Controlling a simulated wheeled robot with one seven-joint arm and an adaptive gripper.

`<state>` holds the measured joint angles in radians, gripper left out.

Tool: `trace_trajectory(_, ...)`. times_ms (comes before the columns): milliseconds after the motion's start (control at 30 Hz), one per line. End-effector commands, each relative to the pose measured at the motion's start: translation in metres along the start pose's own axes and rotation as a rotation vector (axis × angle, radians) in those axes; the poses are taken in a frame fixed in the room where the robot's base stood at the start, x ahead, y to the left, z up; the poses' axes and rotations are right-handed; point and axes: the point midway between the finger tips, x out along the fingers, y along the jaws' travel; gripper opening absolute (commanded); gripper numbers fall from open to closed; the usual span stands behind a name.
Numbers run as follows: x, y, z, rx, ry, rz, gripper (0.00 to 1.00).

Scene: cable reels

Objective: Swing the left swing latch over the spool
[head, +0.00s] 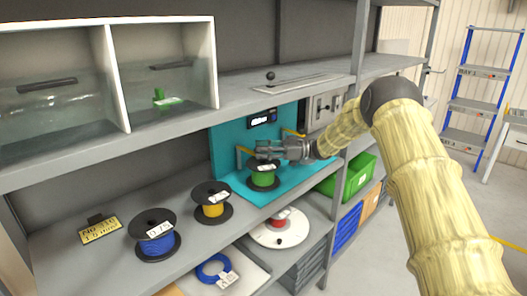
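A spool of green cable (262,178) with dark flanges stands upright on a teal base with a teal back panel (226,148). The left swing latch (242,150) is a yellow bar on a grey post, just left of the spool and near the panel. A second yellow latch (292,132) shows to the right, behind my gripper. My gripper (262,149) reaches in from the right, just above the spool's top flange and close to the left latch's right end. Its fingers point left. Whether they touch the latch or are open or shut is too small to tell.
Yellow (212,210) and blue (157,245) cable spools stand on the shelf to the left. A shelf board (240,95) runs above my gripper. A green bin (350,175) sits lower right.

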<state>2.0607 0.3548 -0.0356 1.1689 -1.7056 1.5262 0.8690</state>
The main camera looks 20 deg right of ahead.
Motion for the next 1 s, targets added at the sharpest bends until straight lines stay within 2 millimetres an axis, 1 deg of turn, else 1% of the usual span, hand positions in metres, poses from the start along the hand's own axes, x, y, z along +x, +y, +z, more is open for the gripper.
trace_trajectory(333,-0.004,0.0,0.0,0.0,0.0,0.003,0.4)
trace_trajectory(467,-0.011,0.0,0.0,0.0,-0.001,0.004,0.4)
trace_trajectory(567,-0.023,0.001,0.0,0.0,-0.001,0.003,0.4)
trace_trajectory(900,-0.084,0.001,0.0,0.0,-0.001,0.002,0.4)
trace_trajectory(1000,-0.098,0.001,0.001,0.001,-0.001,0.001,0.4)
